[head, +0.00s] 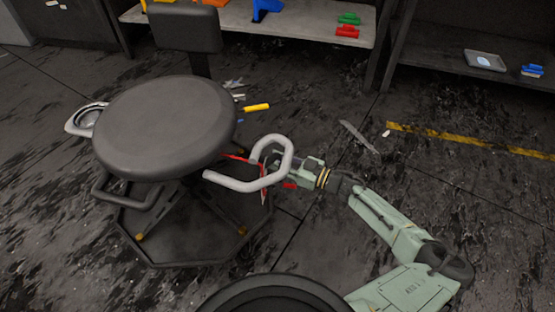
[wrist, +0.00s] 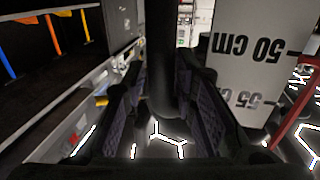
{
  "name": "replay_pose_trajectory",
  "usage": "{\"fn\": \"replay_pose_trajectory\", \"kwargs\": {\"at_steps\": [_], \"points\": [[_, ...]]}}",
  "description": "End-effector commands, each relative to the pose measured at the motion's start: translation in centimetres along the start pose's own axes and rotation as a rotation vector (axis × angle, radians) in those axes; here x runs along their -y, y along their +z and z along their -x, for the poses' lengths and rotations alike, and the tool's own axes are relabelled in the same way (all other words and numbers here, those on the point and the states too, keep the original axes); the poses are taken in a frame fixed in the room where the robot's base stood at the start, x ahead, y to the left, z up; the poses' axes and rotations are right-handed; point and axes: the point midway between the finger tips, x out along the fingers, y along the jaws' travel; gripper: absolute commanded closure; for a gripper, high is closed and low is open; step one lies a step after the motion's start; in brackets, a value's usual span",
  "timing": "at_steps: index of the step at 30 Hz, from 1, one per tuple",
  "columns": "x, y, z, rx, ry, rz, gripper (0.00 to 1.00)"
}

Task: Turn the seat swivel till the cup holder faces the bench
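The stool has a round dark seat (head: 165,125) with a backrest (head: 186,29) at the back. Its metal ring-shaped cup holder (head: 84,120) sticks out to the left, while the grey bench-like shelf (head: 285,27) stands behind the stool. A black loop handle (head: 130,198) is at the seat's front left. A pale grey loop handle (head: 235,184) is on its right. My gripper (head: 265,170) is at this pale loop, partly hidden by it. In the wrist view my gripper's (wrist: 163,100) fingers stand apart on both sides of a dark bar (wrist: 163,55); firm contact is unclear.
The stool stands on an octagonal base (head: 165,250). Small tools lie on the floor behind it, including a yellow-handled one (head: 256,107). Another shelf with a grey tray (head: 485,60) is at the back right. The floor left of the stool is mostly clear.

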Motion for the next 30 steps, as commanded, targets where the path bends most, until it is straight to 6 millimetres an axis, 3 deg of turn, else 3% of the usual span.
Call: {"fn": "replay_pose_trajectory", "kwargs": {"at_steps": [4, 16, 30], "points": [[0.0, 0.0, 0.0, -0.001, -0.001, 0.0, 0.62], [0.0, 0.0, 0.7, -0.001, -0.001, 0.0, 0.62], [0.0, 0.0, 9.7, 0.001, 0.001, 0.0, 0.62]]}}
